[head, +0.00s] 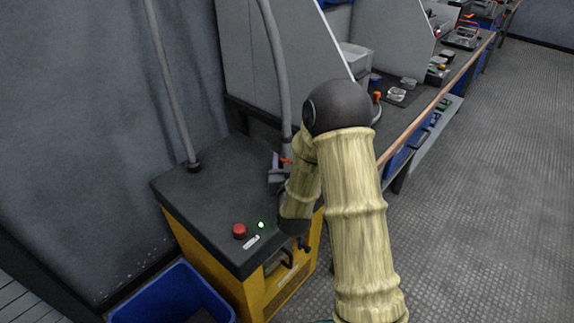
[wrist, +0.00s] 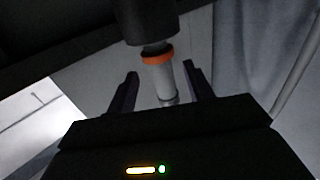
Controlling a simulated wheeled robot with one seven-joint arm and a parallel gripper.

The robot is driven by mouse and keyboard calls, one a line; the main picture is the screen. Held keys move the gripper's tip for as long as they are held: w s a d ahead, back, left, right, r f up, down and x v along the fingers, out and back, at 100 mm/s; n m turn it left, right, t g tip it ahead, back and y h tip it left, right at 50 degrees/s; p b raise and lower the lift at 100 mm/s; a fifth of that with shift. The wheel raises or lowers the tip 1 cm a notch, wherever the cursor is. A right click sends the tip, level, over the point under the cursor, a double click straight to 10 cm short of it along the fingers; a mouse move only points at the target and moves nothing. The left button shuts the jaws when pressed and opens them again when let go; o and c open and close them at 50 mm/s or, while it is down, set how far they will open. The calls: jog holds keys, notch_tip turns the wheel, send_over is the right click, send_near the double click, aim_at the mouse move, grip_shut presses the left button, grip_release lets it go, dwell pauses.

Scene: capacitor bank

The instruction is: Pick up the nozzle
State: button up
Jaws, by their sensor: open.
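The nozzle (wrist: 158,78) is a pale grey cylinder with an orange ring, hanging below a dark, thicker piece in the wrist view. In the head view only a bit of orange (head: 287,161) shows at the lower end of a grey hose, behind my arm. My gripper (wrist: 161,88) is open, with one dark finger on each side of the nozzle in the wrist view. I see no finger touching it. In the head view my gripper is mostly hidden by my arm, above the yellow cabinet's far right part.
The yellow cabinet (head: 205,200) has a dark top with a red button (head: 239,230) and a green light. A grey pipe (head: 172,85) rises from its back. A blue bin (head: 172,295) stands in front. A long workbench (head: 425,110) with partitions runs away right; floor beside it is clear.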

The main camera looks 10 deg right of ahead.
aim_at(287, 156)
jog(key=w, duration=0.3)
jog(key=shift+w+d, duration=0.2)
jog(key=shift+w, duration=0.15)
jog(key=shift+c, duration=0.4)
grip_shut()
